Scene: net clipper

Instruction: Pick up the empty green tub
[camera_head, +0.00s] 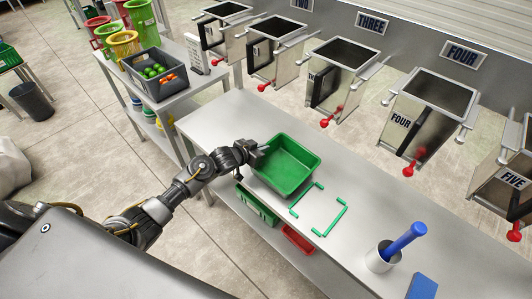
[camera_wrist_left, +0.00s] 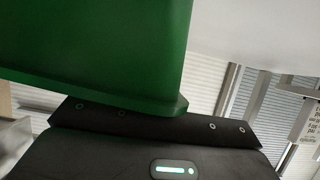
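The empty green tub (camera_head: 290,166) is at the middle of the grey table in the head view, with its open top up and its inside bare. My left gripper (camera_head: 261,149) is at the tub's left rim. In the left wrist view, the tub's green wall (camera_wrist_left: 95,45) fills the upper left, with its lip close against the dark gripper body. The fingertips are hidden, so I cannot tell whether they are closed on the rim. I also cannot tell whether the tub rests on the table or hangs just above it. My right gripper is not in view.
Green corner marks (camera_head: 343,216) lie on the table in front of the tub. A grey cup with a blue handle (camera_head: 404,242) stands to the right. A green basket (camera_head: 256,205) and a red tray (camera_head: 298,240) are on the lower shelf. Metal hoppers (camera_head: 345,75) line the back.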

